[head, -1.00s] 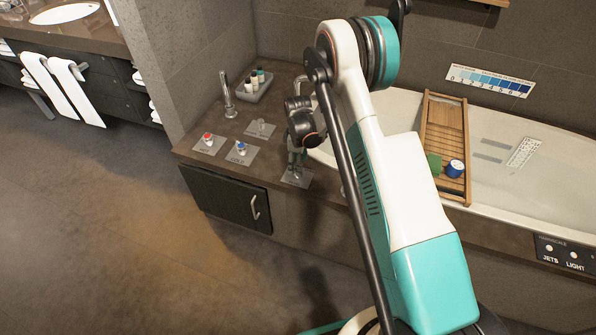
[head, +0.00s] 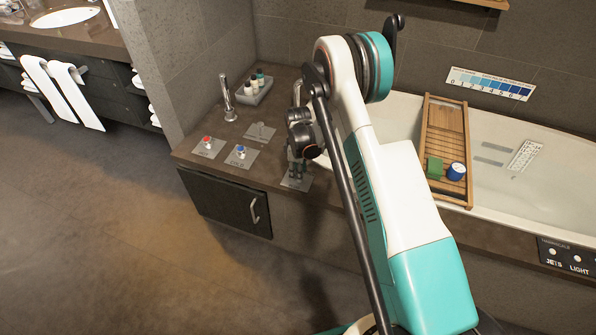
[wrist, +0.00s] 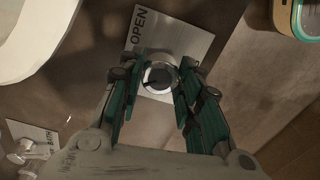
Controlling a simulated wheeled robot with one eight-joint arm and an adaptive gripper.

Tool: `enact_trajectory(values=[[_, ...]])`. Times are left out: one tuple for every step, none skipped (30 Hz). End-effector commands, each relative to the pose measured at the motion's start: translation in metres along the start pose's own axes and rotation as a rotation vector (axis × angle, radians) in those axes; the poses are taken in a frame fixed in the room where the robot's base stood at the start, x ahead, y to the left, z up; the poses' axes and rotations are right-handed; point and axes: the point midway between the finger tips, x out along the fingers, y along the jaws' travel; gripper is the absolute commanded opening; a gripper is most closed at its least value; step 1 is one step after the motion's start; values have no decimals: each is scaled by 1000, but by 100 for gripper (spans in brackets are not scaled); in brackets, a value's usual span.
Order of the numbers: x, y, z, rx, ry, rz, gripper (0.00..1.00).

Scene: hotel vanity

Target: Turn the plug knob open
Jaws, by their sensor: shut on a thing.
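The plug knob (wrist: 158,77) is a round metal knob with a dark centre on a pale plate (wrist: 190,35) marked "OPEN". In the wrist view my gripper (wrist: 165,88) has its green-padded fingers on either side of the knob, shut on it. In the head view my gripper (head: 297,172) points down onto the plate (head: 298,183) at the front edge of the tub deck, and it hides the knob there.
A red-topped knob (head: 208,142) and a blue-topped knob (head: 241,151) stand to the left. A lever plate (head: 260,132), a spout (head: 228,97) and a tray of bottles (head: 254,88) are behind. A wooden caddy (head: 432,120) spans the bathtub (head: 500,180) on the right.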

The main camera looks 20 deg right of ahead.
Motion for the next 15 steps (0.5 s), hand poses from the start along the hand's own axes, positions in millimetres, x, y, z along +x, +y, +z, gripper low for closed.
enact_trajectory(values=[[0,0,0,2,0,0,8],[0,0,0,5,0,0,8],[0,0,0,10,0,0,8],[0,0,0,16,0,0,8],[0,0,0,23,0,0,8],[0,0,0,34,0,0,8],[0,0,0,45,0,0,8],[0,0,0,58,0,0,8],[0,0,0,76,0,0,8],[0,0,0,94,0,0,8],[0,0,0,111,0,0,8],[0,0,0,138,0,0,8],[0,0,0,160,0,0,8],[0,0,0,183,0,0,8],[0,0,0,216,0,0,8]])
